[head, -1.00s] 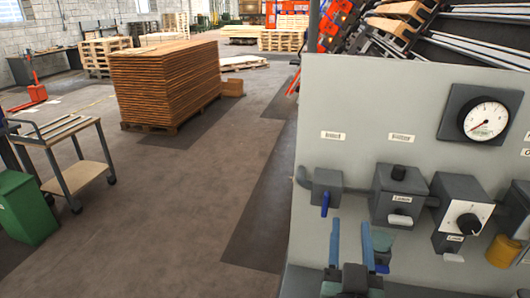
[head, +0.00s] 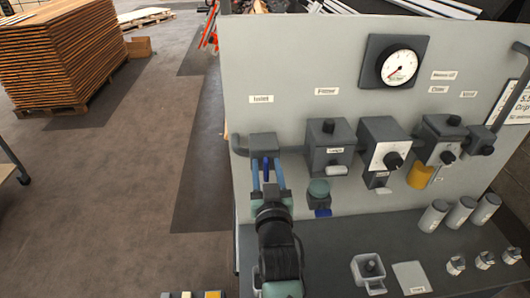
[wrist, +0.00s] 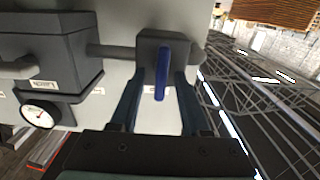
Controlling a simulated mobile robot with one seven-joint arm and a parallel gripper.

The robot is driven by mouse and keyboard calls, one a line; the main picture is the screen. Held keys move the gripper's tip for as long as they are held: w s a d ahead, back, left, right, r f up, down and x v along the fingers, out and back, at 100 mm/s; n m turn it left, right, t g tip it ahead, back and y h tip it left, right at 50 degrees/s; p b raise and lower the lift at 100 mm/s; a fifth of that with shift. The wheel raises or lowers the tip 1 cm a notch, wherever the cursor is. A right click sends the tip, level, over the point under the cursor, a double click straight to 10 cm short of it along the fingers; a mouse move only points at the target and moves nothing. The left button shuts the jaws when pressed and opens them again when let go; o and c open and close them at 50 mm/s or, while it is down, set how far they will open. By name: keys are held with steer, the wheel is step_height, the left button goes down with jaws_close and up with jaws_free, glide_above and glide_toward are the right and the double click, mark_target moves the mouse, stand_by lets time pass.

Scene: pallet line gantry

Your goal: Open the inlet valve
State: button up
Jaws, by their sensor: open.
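The inlet valve (head: 263,146) is a dark grey block under the "Inlet" label at the left end of the panel. Its blue lever handle (head: 266,170) points down. In the wrist view the blue handle (wrist: 160,72) hangs from the block between my two fingers. My gripper (head: 267,176) is open, with one blue finger on each side of the handle and gaps showing in the wrist view. The fingertips reach close to the valve block; whether they touch it I cannot tell.
The filter block (head: 328,140), a knobbed box (head: 383,142) and a gauge (head: 399,68) are on the panel to the right. A dark shelf (head: 335,245) bears cylinders and small parts. Open floor lies left.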

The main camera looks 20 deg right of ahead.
mark_target(265, 158)
steer(key=shift+p+x, duration=0.35)
steer(key=shift+x, duration=1.55)
steer(key=shift+c, duration=0.3)
jaws_close()
